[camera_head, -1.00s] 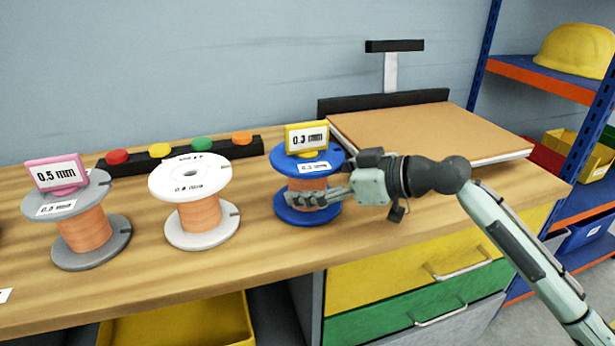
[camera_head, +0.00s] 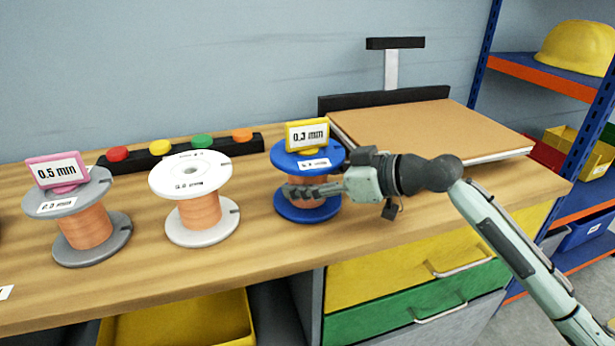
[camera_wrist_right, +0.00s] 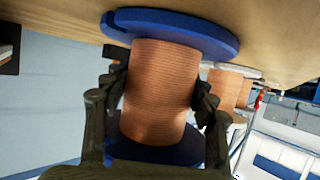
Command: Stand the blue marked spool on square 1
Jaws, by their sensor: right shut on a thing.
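The blue spool (camera_head: 282,158), wound with copper wire and carrying a yellow-framed 0.3 mm card (camera_head: 307,134), stands upright on the bench in the head view. My right gripper (camera_head: 312,190) reaches in from the right and is shut on this spool. In the right wrist view, the copper winding (camera_wrist_right: 160,90) sits between the two fingers (camera_wrist_right: 155,98), with blue flanges on both sides. My left gripper is not in view. No square marked 1 can be made out; a white label (camera_head: 5,292) is cut off at the left edge.
A white spool (camera_head: 190,172) and a grey spool with a pink 0.5 mm card (camera_head: 57,172) stand to the left on the wooden bench (camera_head: 250,255). Behind them is a black bar with coloured knobs (camera_head: 180,150). A brown board (camera_head: 430,125) lies at the right.

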